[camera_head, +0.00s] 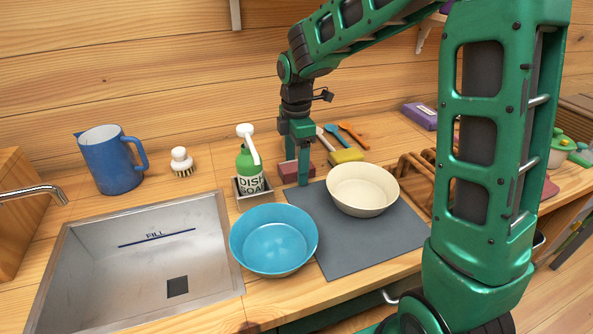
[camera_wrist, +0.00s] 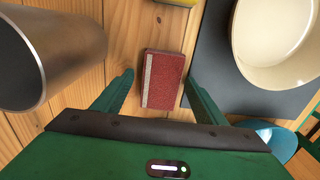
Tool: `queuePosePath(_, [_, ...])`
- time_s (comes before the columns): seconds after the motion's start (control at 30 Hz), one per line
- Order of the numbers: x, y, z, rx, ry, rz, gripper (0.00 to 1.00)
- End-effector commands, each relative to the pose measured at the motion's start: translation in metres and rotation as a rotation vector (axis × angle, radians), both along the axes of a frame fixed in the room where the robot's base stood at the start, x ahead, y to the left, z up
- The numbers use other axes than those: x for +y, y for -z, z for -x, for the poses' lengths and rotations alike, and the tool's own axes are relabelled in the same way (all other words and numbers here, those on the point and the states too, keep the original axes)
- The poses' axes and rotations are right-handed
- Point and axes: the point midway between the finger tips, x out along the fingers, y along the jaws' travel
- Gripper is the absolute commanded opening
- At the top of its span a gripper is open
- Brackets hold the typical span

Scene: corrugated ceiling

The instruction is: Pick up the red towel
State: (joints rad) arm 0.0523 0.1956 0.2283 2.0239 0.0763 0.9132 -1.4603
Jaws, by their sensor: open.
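The red towel (camera_wrist: 165,82) is a small, flat, folded rectangle with a pale strip along its left edge. It lies on the wooden counter in the wrist view. In the head view the towel (camera_head: 287,173) is partly hidden behind my fingers, at the back edge of the grey mat. My gripper (camera_head: 297,172) points down there, with its fingers apart. In the wrist view my gripper (camera_wrist: 159,84) is open, with one finger on each side of the towel and nothing held. Whether a finger touches the towel I cannot tell.
A cream bowl (camera_head: 362,190) stands on the grey mat (camera_head: 345,248), right of my gripper. A blue bowl (camera_head: 273,240) is in front. The dish soap bottle (camera_head: 248,170) stands close on the left, beside the sink (camera_head: 135,275). A yellow sponge (camera_head: 346,156) and utensils lie behind.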

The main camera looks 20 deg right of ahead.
Motion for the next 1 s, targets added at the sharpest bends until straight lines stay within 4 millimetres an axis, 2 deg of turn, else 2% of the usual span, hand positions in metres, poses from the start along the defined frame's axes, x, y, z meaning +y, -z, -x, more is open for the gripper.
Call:
queuePosePath(0.13, [0.0, 0.0, 0.0, 0.0, 0.0, 0.0, 0.66])
queuePosePath(0.3, [0.0, 0.0, 0.0, 0.0, 0.0, 0.0, 0.25])
queuePosePath(0.33, [0.0, 0.0, 0.0, 0.0, 0.0, 0.0, 0.21])
queuePosePath(0.67, [0.0, -0.004, 0.0, -0.001, 0.001, 0.0, 0.2])
queuePosePath(0.77, [0.0, -0.015, -0.001, -0.004, 0.0, -0.001, 0.2])
queuePosePath(1.0, [0.0, -0.06, -0.001, -0.005, 0.001, -0.001, 0.2])
